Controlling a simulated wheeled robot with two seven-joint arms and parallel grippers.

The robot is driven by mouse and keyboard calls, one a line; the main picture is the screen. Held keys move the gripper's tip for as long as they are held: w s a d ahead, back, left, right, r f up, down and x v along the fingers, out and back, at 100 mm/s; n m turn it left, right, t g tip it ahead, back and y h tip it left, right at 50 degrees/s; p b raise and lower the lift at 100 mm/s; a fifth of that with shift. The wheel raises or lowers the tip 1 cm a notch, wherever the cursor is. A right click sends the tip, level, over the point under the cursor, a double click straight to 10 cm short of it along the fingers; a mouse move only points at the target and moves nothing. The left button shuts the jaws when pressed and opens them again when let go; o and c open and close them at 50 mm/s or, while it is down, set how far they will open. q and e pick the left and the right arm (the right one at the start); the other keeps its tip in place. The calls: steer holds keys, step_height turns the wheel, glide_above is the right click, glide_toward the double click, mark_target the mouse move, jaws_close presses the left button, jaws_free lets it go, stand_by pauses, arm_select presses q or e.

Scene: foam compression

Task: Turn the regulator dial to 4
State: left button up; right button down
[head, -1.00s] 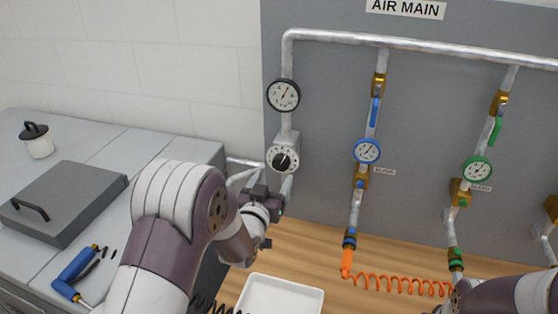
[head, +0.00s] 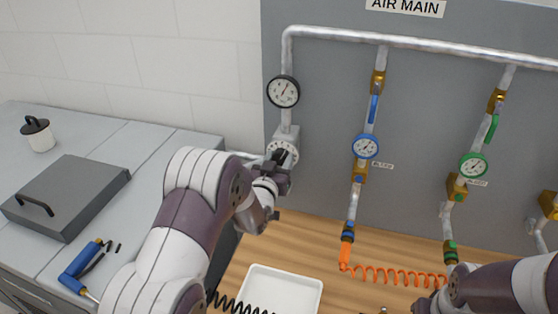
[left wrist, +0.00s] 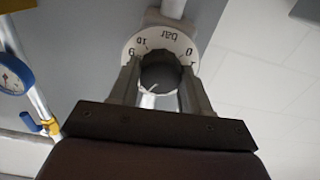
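The regulator dial is a white scale plate (head: 290,146) with a dark round knob, on the pipe below a black-rimmed gauge (head: 283,91). In the left wrist view the plate (left wrist: 186,46) reads upside down, with "bar" and numbers, and the dark knob (left wrist: 160,72) sits at its middle. My left gripper (head: 278,163) is at the dial; in the left wrist view its fingers (left wrist: 160,82) stand open on either side of the knob, close to it. Firm contact cannot be made out. The knob's pointer is hidden. My right arm is at the lower right, its fingers unclear.
A blue gauge (head: 365,146) and a green gauge (head: 473,166) hang on pipes to the right. An orange coiled hose (head: 400,279) and a white tray (head: 280,291) lie on the wooden bench. A grey lidded box (head: 68,196) is on the left counter.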

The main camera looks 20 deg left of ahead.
arm_select(q)
steer(key=shift+f+n+b, duration=0.2)
steer(key=shift+n+b, duration=0.6)
steer(key=shift+b, duration=0.3)
steer(key=n+b, duration=0.4)
steer(key=shift+b, duration=0.35)
steer(key=n+b, duration=0.2)
steer(key=n, duration=0.1)
steer(key=shift+b, duration=0.3)
steer(key=shift+a+r+n+b, duration=0.15)
steer(key=shift+n+b, duration=0.45)
steer(key=shift+n, duration=0.3)
steer(key=o, duration=1.1)
steer(key=shift+c, duration=0.2)
steer(key=shift+s, duration=0.15)
